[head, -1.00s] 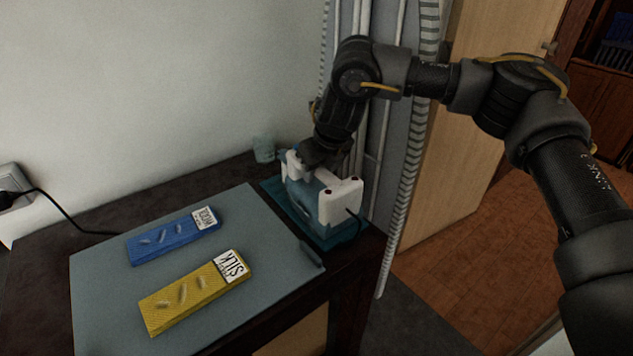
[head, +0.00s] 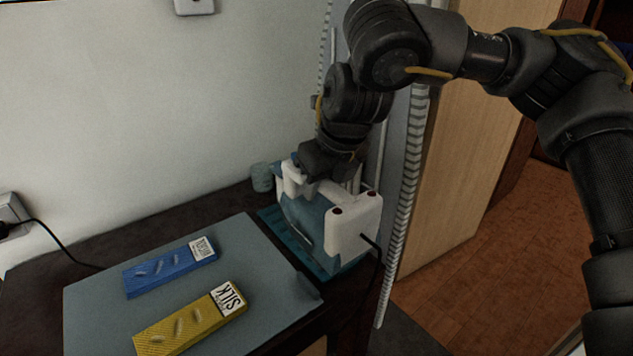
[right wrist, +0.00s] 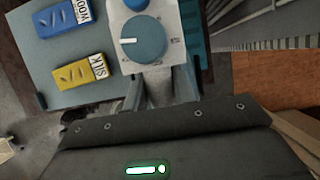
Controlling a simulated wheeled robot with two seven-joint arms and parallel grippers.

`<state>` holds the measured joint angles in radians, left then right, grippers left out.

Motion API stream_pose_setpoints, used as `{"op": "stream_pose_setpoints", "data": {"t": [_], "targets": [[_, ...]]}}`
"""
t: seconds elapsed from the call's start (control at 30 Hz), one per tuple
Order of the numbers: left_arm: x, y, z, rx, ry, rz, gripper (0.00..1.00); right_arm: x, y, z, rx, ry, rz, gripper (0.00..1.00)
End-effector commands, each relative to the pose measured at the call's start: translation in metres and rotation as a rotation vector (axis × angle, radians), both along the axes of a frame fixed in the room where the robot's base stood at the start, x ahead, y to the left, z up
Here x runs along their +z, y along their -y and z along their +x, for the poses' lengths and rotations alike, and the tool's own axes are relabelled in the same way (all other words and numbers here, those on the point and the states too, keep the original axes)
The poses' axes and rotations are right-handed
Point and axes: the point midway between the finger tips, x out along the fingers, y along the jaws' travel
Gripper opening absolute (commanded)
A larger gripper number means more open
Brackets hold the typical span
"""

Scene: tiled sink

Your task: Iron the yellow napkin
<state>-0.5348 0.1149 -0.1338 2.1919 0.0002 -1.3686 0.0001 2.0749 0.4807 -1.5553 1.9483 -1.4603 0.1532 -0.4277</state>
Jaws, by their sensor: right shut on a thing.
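The yellow napkin (head: 180,326), with a white label reading SILK, lies flat on the grey-blue mat; it also shows in the right wrist view (right wrist: 75,76). The white and blue iron (head: 352,226) is at the teal rest (head: 270,216), at the mat's far right. My right gripper (head: 322,180) is shut on the iron's top. The iron's base is partly hidden, so I cannot tell fully whether it touches the rest. In the right wrist view the iron's dial (right wrist: 143,40) shows. My left gripper is out of view.
A blue napkin (head: 165,271) labelled WOOL lies behind the yellow one on the mat (head: 95,310). A small cup (head: 262,177) stands behind the rest. A dark cord (head: 55,240) runs from a wall socket (head: 12,214). The wall is close behind.

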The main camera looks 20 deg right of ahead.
Motion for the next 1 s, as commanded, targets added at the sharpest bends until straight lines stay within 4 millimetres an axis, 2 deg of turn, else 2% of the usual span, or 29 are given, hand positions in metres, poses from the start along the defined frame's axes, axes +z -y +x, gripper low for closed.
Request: {"op": "stream_pose_setpoints", "data": {"t": [0.1,0.3,0.67,0.87,1.0], "targets": [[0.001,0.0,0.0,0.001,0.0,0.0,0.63,0.011,-0.003,-0.016,0.003,0.008,0.002,0.0],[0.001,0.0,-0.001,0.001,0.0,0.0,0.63,0.018,-0.006,-0.033,0.0,0.006,0.003,0.0],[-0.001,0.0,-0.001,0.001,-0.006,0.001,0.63,0.02,-0.006,-0.038,-0.034,0.004,0.003,0.0],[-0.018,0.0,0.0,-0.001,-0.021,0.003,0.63,0.017,-0.001,-0.037,-0.233,0.007,-0.001,0.0],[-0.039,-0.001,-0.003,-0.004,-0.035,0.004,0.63,0.01,0.004,-0.037,-0.468,0.007,-0.004,0.0]]}}
